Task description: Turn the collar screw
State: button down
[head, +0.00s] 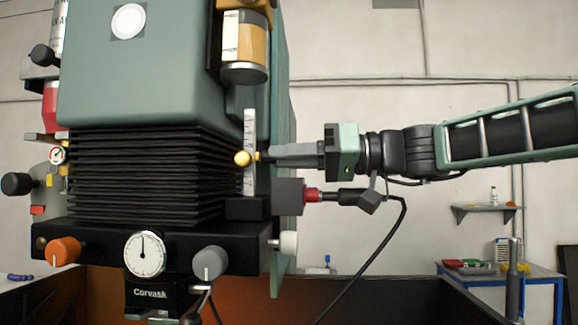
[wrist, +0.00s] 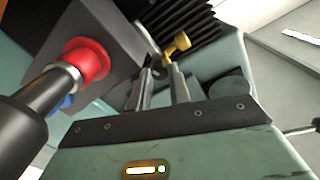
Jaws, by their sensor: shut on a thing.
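The collar screw appears to be the small yellow knob (head: 243,158) beside the white upright scale on the machine's right side. It also shows in the wrist view as a yellow knob with a short stem (wrist: 178,45), at the far end of my fingers. My gripper (head: 268,156) reaches in level from the right, its fingertips at the yellow part. In the wrist view my gripper (wrist: 162,68) has its two fingers close together at the stem and is shut on it. The exact contact is small and partly hidden.
Just below my gripper, a red-ringed plug (head: 312,195) with a black cable sticks out of a dark block (head: 288,196). The white scale (head: 249,130) and black bellows (head: 150,175) stand close by. A grey knob (head: 210,262) and a dial (head: 145,254) sit lower.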

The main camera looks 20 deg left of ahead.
jog(key=shift+w, duration=0.1)
dwell(0.3)
jog(key=c, duration=1.3)
grip_release()
jog(key=w+d+b, duration=0.3)
jog(key=d+b, duration=0.4)
jog(key=d, duration=1)
jog(key=shift+w+r, duration=0.2)
jog(key=shift+d, duration=0.1)
